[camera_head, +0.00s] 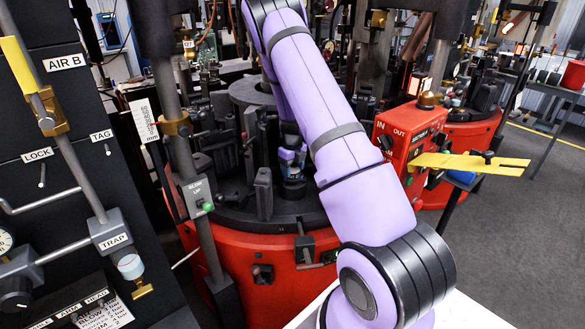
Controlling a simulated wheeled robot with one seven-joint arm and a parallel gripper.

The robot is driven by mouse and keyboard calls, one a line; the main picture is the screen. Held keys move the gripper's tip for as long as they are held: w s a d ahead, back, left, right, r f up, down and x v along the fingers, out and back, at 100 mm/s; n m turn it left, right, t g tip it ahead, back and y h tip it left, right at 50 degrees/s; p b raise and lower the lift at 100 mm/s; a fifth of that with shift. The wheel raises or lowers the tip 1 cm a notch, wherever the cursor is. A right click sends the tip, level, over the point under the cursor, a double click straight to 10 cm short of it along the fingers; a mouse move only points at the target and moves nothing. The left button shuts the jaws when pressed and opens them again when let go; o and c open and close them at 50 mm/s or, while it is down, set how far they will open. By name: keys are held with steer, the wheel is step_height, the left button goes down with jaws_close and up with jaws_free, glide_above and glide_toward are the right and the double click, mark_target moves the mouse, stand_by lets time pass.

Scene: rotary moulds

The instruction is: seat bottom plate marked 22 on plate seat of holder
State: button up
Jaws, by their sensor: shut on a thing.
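My gripper (291,162) points down over the black round table of the rotary machine, partly hidden by my lilac arm. It is small in view and shut on a small dark piece, taken to be the bottom plate (292,188); no number can be read on it. The piece is low, among dark upright parts of the machine. I cannot tell whether it touches what lies under it. The holder and its plate seat cannot be made out clearly from here.
The machine has a red base (258,288) and dark posts and mould arms around the gripper. Grey floor (520,240) is clear at right.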

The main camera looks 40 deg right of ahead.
steer(key=shift+f, duration=0.45)
stand_by(0.4)
steer(key=o, duration=1.2)
step_height(320, 180, up, 11)
steer(key=shift+f, duration=0.1)
step_height(320, 180, up, 7)
glide_above(293, 170)
steer(key=shift+w, duration=0.15)
stand_by(0.5)
stand_by(0.5)
